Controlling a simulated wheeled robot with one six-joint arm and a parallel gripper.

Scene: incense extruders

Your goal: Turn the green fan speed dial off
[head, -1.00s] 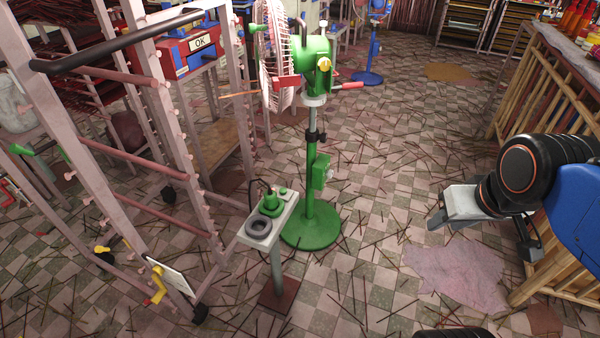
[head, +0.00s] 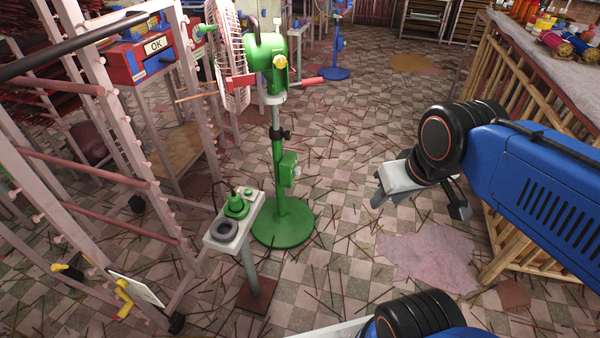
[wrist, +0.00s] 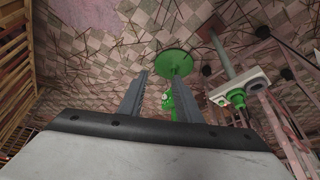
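The green pedestal fan (head: 265,60) stands left of centre in the head view, upright on a round green base (head: 284,223). A green control box (head: 289,165) is on its post, with a small pale knob (head: 297,171) on the right side. I cannot tell the knob's setting. In the wrist view, the box (wrist: 167,101) shows small between my fingers, below the fan base (wrist: 174,63). My gripper (head: 377,201) is right of the fan, apart from it. Its two fingers are spread and empty in the wrist view (wrist: 163,78).
A small stand (head: 238,222) with a green knob-like part and dark ring is left of the fan base. Pale racks (head: 165,235) fill the left. A wooden slatted counter (head: 500,75) is at right. Stick-littered floor lies between gripper and fan.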

